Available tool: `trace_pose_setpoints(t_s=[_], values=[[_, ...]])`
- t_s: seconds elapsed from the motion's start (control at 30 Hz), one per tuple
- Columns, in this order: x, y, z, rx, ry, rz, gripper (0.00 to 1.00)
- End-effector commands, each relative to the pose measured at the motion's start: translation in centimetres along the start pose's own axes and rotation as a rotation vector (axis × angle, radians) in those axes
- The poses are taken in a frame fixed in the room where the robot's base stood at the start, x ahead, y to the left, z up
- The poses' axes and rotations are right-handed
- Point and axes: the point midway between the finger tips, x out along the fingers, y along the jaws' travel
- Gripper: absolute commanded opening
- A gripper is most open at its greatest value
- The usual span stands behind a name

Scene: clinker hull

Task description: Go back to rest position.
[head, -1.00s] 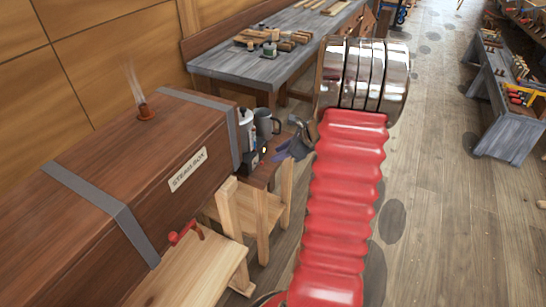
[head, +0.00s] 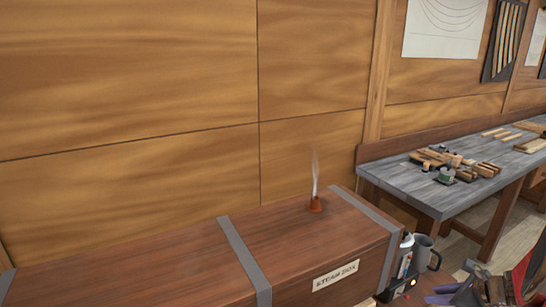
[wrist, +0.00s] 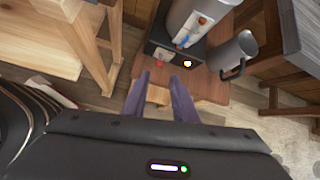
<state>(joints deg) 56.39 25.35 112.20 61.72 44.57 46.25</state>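My gripper (wrist: 159,77) shows in the wrist view with its two purple fingers apart and nothing between them. Beyond the fingertips is a small wooden stand (wrist: 212,88) bearing a dark box with a lit light, a pale cylinder (wrist: 197,18) and a grey mug (wrist: 234,52). In the head view my gripper (head: 460,287) is at the lower right, right of the steam box, partly cut off by the bottom edge. No rest position is marked in either view.
The brown steam box (head: 290,235) with grey straps and a steaming vent (head: 316,204) fills the lower middle. A grey workbench (head: 420,190) with wooden pieces stands at the right along the panelled wall (head: 130,120). Wooden furniture legs (wrist: 85,45) stand left of my gripper.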

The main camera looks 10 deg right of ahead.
Motion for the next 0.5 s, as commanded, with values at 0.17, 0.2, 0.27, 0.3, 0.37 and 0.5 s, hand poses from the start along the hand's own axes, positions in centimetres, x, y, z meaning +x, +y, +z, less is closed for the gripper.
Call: trace_pose_setpoints(t_s=[0.17,0.2,0.27,0.3,0.37,0.5], values=[[0.2,1.7,-0.9,-0.145,0.022,0.053,0.26],[0.3,2.6,-1.4,-0.189,0.031,0.077,0.26],[0.2,3.9,-1.9,-0.255,0.044,0.112,0.26],[-0.1,4.6,-2.1,-0.302,0.052,0.131,0.26],[-0.6,5.7,-2.1,-0.379,0.063,0.160,0.26],[-1.6,8.4,-1.1,-0.558,0.081,0.227,0.26]])
